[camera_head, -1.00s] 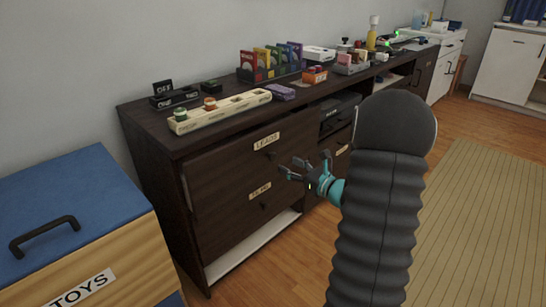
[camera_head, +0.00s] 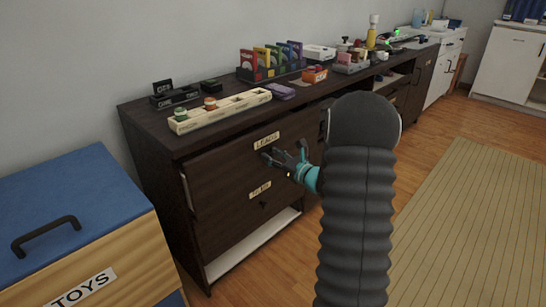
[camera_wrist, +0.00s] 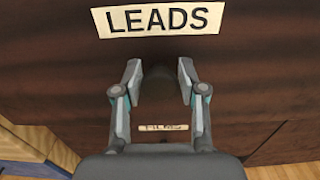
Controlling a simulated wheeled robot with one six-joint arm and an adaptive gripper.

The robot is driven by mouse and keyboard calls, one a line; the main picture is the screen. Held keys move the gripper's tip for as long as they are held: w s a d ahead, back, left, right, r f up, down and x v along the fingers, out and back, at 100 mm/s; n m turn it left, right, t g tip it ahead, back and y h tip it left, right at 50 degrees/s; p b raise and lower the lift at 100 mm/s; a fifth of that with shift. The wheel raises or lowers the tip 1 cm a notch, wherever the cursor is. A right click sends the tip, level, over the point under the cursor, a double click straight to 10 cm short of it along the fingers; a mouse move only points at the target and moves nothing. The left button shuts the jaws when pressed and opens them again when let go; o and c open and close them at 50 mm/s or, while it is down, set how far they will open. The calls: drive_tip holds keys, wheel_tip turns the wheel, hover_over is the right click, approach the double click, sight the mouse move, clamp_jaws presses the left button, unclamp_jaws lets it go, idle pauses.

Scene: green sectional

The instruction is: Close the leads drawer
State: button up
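The leads drawer (camera_head: 222,166) is a dark brown front with a "LEADS" label (camera_head: 267,140) near its top. A pale strip shows at its left edge; I cannot tell exactly how far out it stands. My gripper (camera_head: 268,156) is at the front, just below the label. In the wrist view my gripper (camera_wrist: 160,76) is open, its two fingers apart on either side of a dark knob (camera_wrist: 158,88). The label also shows above the fingers in the wrist view (camera_wrist: 160,19). Contact with the knob is unclear.
A lower drawer with a small label (camera_head: 260,190) sits beneath. The cabinet top (camera_head: 160,130) holds a cream tray (camera_head: 220,110), colored file holders and small boxes. A blue-lidded toy chest (camera_head: 75,205) stands at the left. Wooden floor and a striped rug (camera_head: 460,220) lie at the right.

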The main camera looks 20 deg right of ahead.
sight(267, 153)
clamp_jaws()
drive_tip(key=shift+b+x, duration=0.55)
drive_tip(key=shift+x, duration=1.4)
drive_tip(key=shift+w+a, duration=0.1)
drive_tip(key=shift+w, duration=0.1)
drive_tip(key=o, duration=0.6)
unclamp_jaws()
drive_tip(key=shift+r, duration=0.1)
drive_tip(key=shift+w+a, duration=0.1)
drive_tip(key=v, duration=1.2)
